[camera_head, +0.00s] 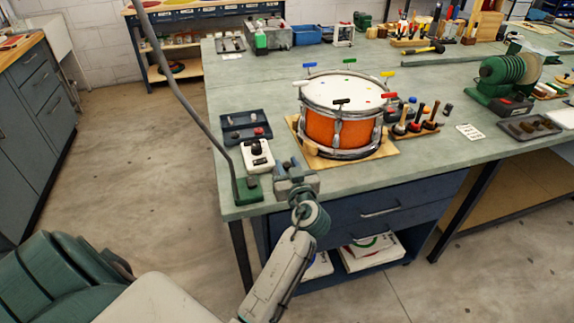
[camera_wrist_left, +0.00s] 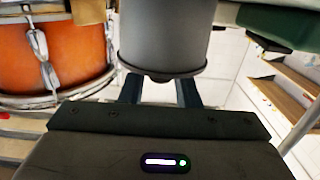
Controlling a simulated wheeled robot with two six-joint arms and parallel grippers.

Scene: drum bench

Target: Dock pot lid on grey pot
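My left gripper (camera_head: 293,178) is at the front edge of the bench, left of the drum. In the left wrist view its two dark fingers (camera_wrist_left: 160,92) stand apart. A grey cylindrical vessel (camera_wrist_left: 165,35), which looks like the grey pot, is directly before them and overlaps their tips. It has a dark rim at its end near the fingers. I cannot tell whether the fingers grip anything there. In the head view this spot is mostly hidden by my gripper. I cannot make out a separate pot lid. My right gripper is not in view.
An orange drum (camera_head: 338,131) stands on a wooden board to the right and also shows in the left wrist view (camera_wrist_left: 75,55). Left of my gripper are a green lamp base (camera_head: 249,190), a white box (camera_head: 257,155) and a dark tray (camera_head: 239,134).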

